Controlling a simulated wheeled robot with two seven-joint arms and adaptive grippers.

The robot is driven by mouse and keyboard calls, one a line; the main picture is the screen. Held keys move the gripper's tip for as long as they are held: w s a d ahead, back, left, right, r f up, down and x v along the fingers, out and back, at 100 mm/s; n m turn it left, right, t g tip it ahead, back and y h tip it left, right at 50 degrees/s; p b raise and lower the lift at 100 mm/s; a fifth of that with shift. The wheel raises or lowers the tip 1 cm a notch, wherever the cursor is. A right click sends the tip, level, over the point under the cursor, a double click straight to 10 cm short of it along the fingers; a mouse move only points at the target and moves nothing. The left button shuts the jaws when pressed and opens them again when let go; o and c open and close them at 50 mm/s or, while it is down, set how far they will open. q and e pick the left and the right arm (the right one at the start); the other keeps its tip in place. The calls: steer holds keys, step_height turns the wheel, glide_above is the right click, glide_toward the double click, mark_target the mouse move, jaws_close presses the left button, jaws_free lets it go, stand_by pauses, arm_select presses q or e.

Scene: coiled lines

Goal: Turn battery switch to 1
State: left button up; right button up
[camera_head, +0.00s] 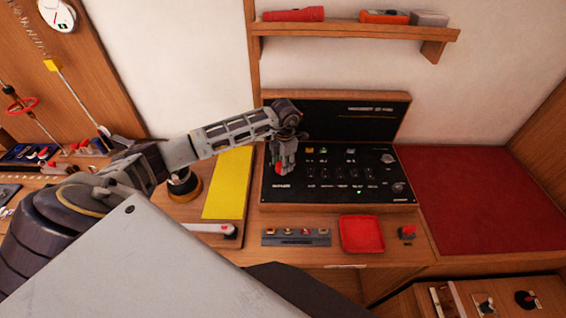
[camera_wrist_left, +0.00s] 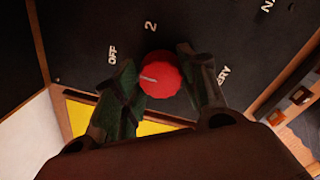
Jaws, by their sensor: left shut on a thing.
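The battery switch is a round red knob (camera_wrist_left: 161,76) with a pale pointer line, set in a black panel. In the left wrist view the words OFF and 2 show on the panel beside it, and part of a word ending in RY. The pointer line points toward the OFF side. My left gripper (camera_wrist_left: 162,82) is shut on the red knob, one finger on each side. In the head view my left gripper (camera_head: 283,165) reaches down to the left part of the black panel (camera_head: 330,192) and partly covers the knob. My right gripper is not in view.
The panel sits in an open wooden case with a raised black lid (camera_head: 340,118). A yellow sheet (camera_head: 228,182) lies to the left. A red tray (camera_head: 361,234) and a strip of small controls (camera_head: 296,237) lie in front. A red mat (camera_head: 480,195) lies to the right.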

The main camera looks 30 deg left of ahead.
arm_select(q)
steer(key=shift+n, duration=0.4)
steer(key=shift+n+b, duration=0.75)
steer(key=shift+n, duration=0.35)
steer(key=n+b, duration=0.1)
steer(key=n, duration=0.2)
steer(key=shift+w+a, duration=0.1)
steer(key=n, duration=0.2)
steer(key=shift+n+b, duration=0.4)
steer(key=shift+a+n+g, duration=0.1)
steer(key=shift+n+g, duration=0.2)
steer(key=shift+n, duration=1.3)
steer(key=o, duration=1)
steer(key=shift+o, duration=0.2)
